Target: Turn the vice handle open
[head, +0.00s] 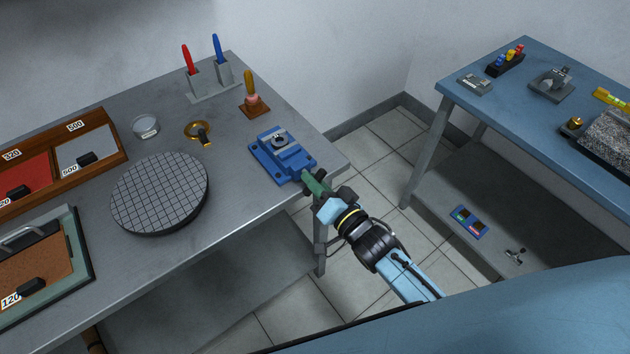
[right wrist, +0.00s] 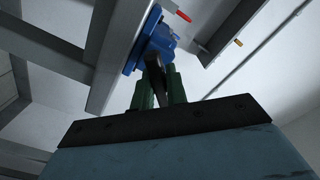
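The blue vice (head: 281,156) sits near the right front corner of the grey bench, with a grey metal part on top. It also shows in the right wrist view (right wrist: 152,47). My right gripper (head: 314,183) reaches the vice's near right end, its green fingers level with it. In the right wrist view the dark vice handle (right wrist: 156,82) lies between the two green fingers of my right gripper (right wrist: 160,88), which are close together on either side of it. In the head view the handle is mostly hidden by the gripper. My left gripper is not in view.
On the grey bench (head: 240,215) are a round gridded plate (head: 160,193), a brass ring piece (head: 198,131), a wooden-handled tool (head: 251,93) and a pen holder (head: 212,86). A blue-topped table (head: 500,108) stands right, across a floor gap.

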